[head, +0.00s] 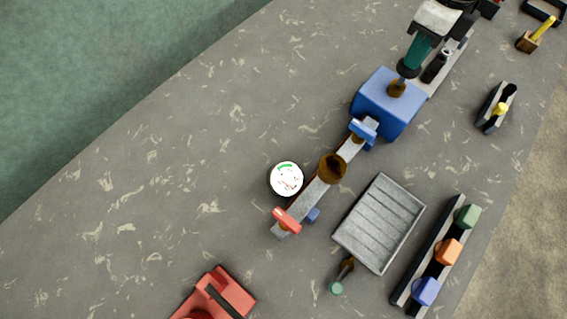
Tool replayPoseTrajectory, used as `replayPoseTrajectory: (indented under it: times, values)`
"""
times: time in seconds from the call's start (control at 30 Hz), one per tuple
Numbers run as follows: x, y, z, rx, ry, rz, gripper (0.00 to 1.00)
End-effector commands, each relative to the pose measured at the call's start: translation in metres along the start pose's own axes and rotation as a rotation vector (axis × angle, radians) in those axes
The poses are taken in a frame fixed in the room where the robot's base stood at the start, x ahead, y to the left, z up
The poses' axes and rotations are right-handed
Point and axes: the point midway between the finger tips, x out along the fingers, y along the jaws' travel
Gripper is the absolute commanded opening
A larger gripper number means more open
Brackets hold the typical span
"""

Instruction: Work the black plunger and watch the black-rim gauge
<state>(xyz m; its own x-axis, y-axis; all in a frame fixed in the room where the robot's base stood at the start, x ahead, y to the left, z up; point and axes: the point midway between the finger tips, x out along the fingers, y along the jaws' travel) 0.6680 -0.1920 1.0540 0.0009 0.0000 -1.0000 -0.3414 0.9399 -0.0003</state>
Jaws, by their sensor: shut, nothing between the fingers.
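The black plunger (407,69) is a dark round knob above a brass collar on the blue block (384,108), at the upper right of the head view. My gripper (411,60) comes down from the top right and is shut, its teal end right over the plunger. It looks to meet the knob, but I cannot tell whether they touch. The gripper hides part of the knob. The black-rim gauge (286,179) lies face up near the middle, with a white face, a green arc and red marks. Its needle is too small to read.
A grey rail with a brass fitting (332,167), blue lever (363,131) and red lever (287,219) runs below the block. A grey ribbed tray (379,223) and a rack of coloured blocks (448,250) stand at right, a red object (216,297) below. The left counter is clear.

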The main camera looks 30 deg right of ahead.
Motion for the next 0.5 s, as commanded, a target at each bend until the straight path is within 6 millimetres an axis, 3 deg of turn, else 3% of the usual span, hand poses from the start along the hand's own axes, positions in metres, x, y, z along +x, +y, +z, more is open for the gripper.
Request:
replayPoseTrajectory:
  times: [0.5]
  values:
    - [0.024,0.000,0.000,0.000,0.002,0.001,0.00]
